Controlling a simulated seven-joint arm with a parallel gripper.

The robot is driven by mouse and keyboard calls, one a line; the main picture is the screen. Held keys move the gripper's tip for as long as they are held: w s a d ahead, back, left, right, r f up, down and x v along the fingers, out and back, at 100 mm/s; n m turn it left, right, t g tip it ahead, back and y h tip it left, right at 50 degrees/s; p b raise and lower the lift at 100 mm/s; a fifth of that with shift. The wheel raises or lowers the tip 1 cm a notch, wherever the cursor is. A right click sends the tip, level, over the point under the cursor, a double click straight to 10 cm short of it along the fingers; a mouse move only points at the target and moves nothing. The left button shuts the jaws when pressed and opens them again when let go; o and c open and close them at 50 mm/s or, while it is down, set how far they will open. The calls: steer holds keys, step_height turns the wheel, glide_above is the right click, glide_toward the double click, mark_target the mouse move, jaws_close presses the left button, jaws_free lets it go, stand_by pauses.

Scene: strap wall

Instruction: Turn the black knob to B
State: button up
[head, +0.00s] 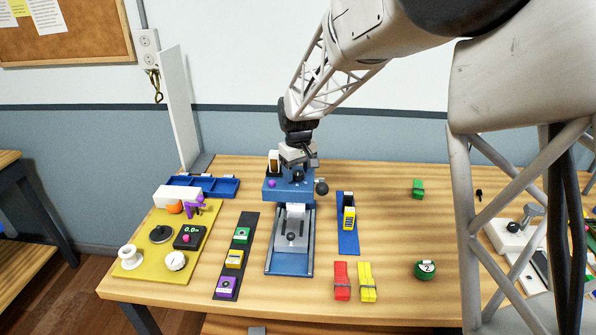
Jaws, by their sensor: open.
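A black round knob (161,233) sits on the yellow board (148,271) at the left of the table. Another black round part, a ball (321,188), sticks out from the right side of the blue device (288,264) at the middle. I cannot tell from this view which one carries a B mark; no such letter is legible. My gripper (298,160) is open at the back top of the blue device, far to the right of the yellow board. Its fingertips are small here, and whether they touch the device cannot be told.
A black strip with coloured blocks (235,259), a blue tray (222,188), red blocks (342,281) and a green puck (425,270) stand around. The right-middle tabletop is mostly clear.

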mark_target(299, 173)
steer(key=shift+r, duration=3.9)
steer(key=shift+s+d+r, duration=0.15)
steer(key=shift+d, duration=0.05)
steer(key=s+d+r+m+t, duration=0.1)
steer(key=s+d+r+m, duration=0.15)
steer(key=s+d, duration=0.65)
steer(key=s+d+r+m, duration=0.2)
steer(key=s+d+r, duration=0.2)
steer(key=s+d, duration=0.55)
steer(key=s+d+f+m, duration=0.1)
steer(key=s+d+f, duration=0.1)
steer(key=s, duration=0.9)
steer(key=s+d+f+m+t, duration=0.1)
steer(key=s+d+f+m, duration=0.1)
steer(key=s, duration=0.9)
steer(key=shift+s+d+t, duration=0.3)
steer(key=shift+s+d, duration=0.05)
steer(key=shift+d, duration=0.5)
